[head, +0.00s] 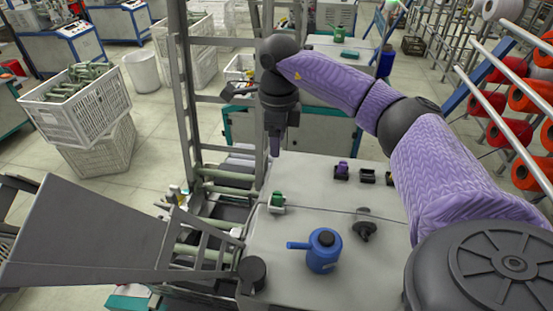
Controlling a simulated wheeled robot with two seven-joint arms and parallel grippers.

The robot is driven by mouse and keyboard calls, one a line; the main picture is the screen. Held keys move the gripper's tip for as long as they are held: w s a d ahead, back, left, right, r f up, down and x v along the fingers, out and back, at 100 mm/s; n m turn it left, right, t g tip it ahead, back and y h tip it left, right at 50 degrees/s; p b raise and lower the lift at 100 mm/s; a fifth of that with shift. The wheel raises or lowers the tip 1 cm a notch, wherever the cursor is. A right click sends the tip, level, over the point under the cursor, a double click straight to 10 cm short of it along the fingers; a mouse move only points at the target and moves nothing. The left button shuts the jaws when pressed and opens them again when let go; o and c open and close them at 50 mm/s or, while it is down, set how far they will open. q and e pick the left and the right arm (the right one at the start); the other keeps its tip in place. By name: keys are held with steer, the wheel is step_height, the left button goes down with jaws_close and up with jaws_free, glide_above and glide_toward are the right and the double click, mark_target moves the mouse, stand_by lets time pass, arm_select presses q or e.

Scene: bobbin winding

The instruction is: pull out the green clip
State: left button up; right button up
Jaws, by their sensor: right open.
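The green clip (278,198) sits on a small pale block on the grey machine top, near its left edge. My right gripper (275,150) points down above and behind the clip in the picture, apart from it. It is open with nothing visible between its fingers, though the gap between them is hard to see from this angle. My left gripper is out of view.
A purple clip (342,168) and a black holder (367,176) stand at the back right of the grey top (305,200). A blue can (323,252) and a black knob (364,229) stand nearer. A grey upright frame (181,90) rises on the left.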

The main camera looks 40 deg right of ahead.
steer(key=b, duration=0.5)
glide_above(277, 194)
step_height(277, 194, down, 8)
steer(key=shift+s+r, duration=0.1)
steer(key=shift+r, duration=0.05)
step_height(277, 194, down, 8)
steer(key=b, duration=0.6)
steer(key=shift+r, duration=0.1)
steer(key=shift+f+b, duration=0.4)
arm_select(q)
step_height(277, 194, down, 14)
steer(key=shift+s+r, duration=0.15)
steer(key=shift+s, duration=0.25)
arm_select(e)
jaws_close()
step_height(277, 194, up, 5)
steer(key=p, duration=0.4)
steer(key=shift+p, duration=0.4)
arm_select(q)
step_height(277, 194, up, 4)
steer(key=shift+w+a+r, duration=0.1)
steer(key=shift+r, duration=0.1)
arm_select(e)
steer(key=shift+f, duration=0.15)
